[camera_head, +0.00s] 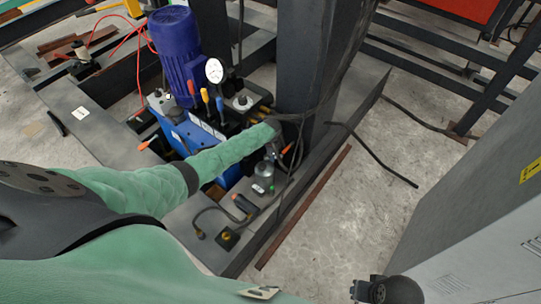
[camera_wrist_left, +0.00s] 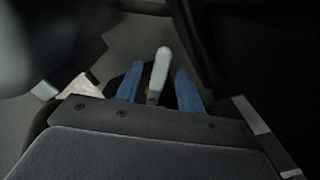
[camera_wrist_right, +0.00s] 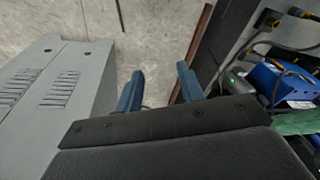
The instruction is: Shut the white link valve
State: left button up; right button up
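The white link valve's handle (camera_wrist_left: 160,68) shows in the left wrist view as a pale, rounded lever. It stands between the two blue fingertips of my left gripper (camera_wrist_left: 158,85), with a visible gap on each side. That gripper is open. In the head view my left gripper (camera_head: 275,138) is beside the dark upright column, and I cannot make out the white handle there. My right gripper (camera_wrist_right: 159,85) is open and empty in the right wrist view, above bare floor. In the head view only part of my right wrist shows at the bottom edge.
A blue hydraulic unit (camera_head: 200,135) with a purple motor (camera_head: 178,48) and a gauge (camera_head: 214,70) stands left of the dark column (camera_head: 308,60). Cables lie around the column's foot. A grey cabinet (camera_head: 470,220) stands at right.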

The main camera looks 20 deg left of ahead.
jog(key=shift+r, duration=0.1)
